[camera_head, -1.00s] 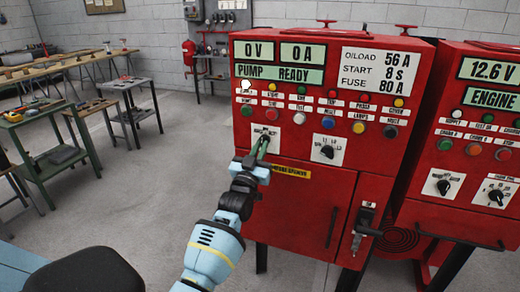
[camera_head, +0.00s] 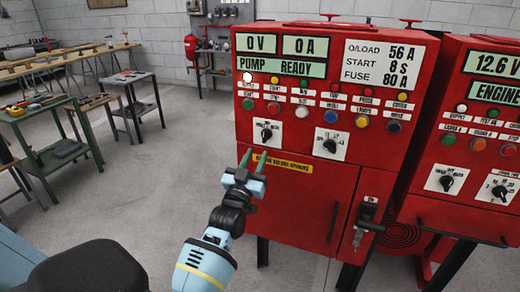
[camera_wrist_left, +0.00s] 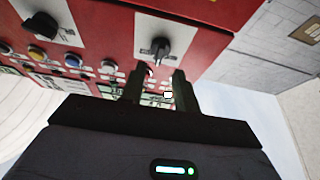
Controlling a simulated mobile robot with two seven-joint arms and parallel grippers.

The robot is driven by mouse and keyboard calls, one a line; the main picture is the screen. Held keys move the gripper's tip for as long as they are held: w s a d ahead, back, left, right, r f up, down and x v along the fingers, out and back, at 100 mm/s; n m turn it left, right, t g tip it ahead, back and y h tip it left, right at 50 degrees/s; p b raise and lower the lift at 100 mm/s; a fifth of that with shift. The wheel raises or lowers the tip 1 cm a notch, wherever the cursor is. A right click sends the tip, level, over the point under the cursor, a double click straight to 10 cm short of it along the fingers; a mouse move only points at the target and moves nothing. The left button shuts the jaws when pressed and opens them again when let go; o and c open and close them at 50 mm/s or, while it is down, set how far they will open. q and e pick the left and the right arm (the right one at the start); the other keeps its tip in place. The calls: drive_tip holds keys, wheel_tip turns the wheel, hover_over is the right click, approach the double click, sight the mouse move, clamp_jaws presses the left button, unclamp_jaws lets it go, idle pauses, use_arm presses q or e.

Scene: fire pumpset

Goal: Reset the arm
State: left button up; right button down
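My left gripper (camera_head: 253,160) is in front of the red pump cabinet (camera_head: 300,210), just below the left black rotary switch (camera_head: 266,134). Its two green fingers are apart with nothing between them, and it does not touch the switch. The left wrist view also shows the open fingers (camera_wrist_left: 158,88), with a switch (camera_wrist_left: 160,47) beyond them. A second rotary switch (camera_head: 330,146) sits to the right on the same panel. The display reads PUMP READY (camera_head: 280,74). My right gripper is not in view.
A second red cabinet (camera_head: 470,180), with an ENGINE display, stands at the right. A latch handle (camera_head: 368,218) sticks out from the pump cabinet's front. Small work tables (camera_head: 45,150) stand at the left. The grey floor between them and the cabinet is clear.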

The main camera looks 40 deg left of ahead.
use_arm(q)
drive_tip(key=shift+v, duration=0.95)
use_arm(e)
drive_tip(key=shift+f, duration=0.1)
use_arm(q)
drive_tip(key=s+d+f+m+g+h, duration=0.25)
drive_tip(key=s+d+f, duration=0.35)
drive_tip(key=f, duration=0.4)
drive_tip(key=s+d+f+m+g+h, duration=0.1)
drive_tip(key=s+d+f+g+h, duration=0.2)
drive_tip(key=s+f, duration=0.65)
drive_tip(key=s+d+f+g, duration=0.2)
drive_tip(key=s+d+f, duration=0.1)
drive_tip(key=s, duration=0.5)
drive_tip(key=s+d+f+g+h+p, duration=0.1)
drive_tip(key=s+d+f+g, duration=0.2)
drive_tip(key=s+f, duration=0.2)
drive_tip(key=s+d+f+m+g, duration=0.1)
drive_tip(key=s+f, duration=0.4)
drive_tip(key=s, duration=0.5)
drive_tip(key=shift+s+d+g+p, duration=0.4)
drive_tip(key=shift+d+g, duration=0.35)
drive_tip(key=shift+d, duration=0.35)
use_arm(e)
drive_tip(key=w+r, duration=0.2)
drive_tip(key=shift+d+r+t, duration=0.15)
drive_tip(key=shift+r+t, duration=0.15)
use_arm(q)
drive_tip(key=shift+h, duration=0.25)
